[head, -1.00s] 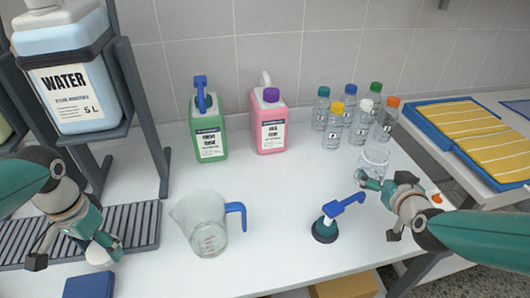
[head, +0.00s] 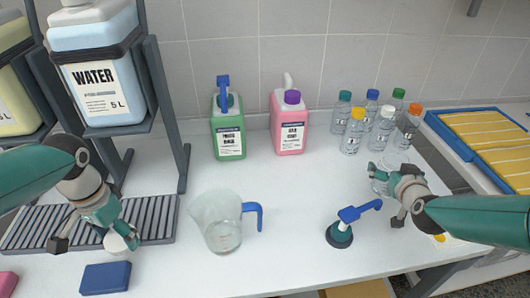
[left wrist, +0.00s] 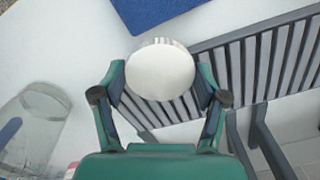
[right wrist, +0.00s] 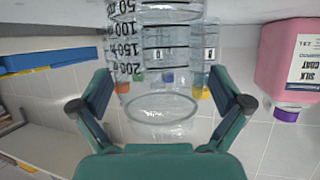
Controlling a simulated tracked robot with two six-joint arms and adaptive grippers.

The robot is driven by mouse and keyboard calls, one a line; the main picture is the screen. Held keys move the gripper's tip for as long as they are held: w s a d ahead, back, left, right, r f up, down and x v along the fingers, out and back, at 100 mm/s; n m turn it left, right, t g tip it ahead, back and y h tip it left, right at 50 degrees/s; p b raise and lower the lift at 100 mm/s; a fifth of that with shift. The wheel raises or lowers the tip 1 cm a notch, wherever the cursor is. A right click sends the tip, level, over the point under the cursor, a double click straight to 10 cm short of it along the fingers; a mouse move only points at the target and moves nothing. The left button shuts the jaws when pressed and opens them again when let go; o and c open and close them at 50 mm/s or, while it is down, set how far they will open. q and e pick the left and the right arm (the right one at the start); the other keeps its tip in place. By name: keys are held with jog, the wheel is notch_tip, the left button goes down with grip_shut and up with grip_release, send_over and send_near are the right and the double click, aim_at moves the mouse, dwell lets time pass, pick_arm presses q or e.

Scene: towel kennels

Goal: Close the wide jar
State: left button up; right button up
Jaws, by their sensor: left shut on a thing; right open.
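The wide jar (right wrist: 160,75) is clear, with black volume marks, and its mouth is uncovered. In the head view it stands on the right of the table, partly hidden by my right gripper (head: 388,186). In the right wrist view the jar lies between the spread fingers of my right gripper (right wrist: 160,95); I cannot tell if they touch it. My left gripper (head: 112,236) is shut on a round white lid (left wrist: 160,70), near the dark slatted rack at the left.
A measuring jug (head: 218,230) and a blue-topped pump (head: 341,235) stand between my grippers. Several small bottles (head: 352,140) stand behind the jar. Green (head: 228,135) and pink (head: 289,125) bottles stand at the back. A blue block (head: 106,278) lies at front left.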

dwell(0.3)
jog(key=c, duration=1.2)
jog(key=shift+w+r, duration=0.1)
pick_arm(q)
jog(key=shift+r+p, duration=0.35)
pick_arm(e)
jog(key=shift+r, duration=1.5)
pick_arm(q)
notch_tip(320, 180, up, 7)
jog(key=p, duration=0.7)
jog(key=shift+r+p, duration=1)
pick_arm(e)
notch_tip(320, 180, up, 17)
send_over(392, 156)
jog(key=s, duration=0.3)
jog(key=shift+w+a+f, duration=0.15)
jog(key=shift+a, duration=0.1)
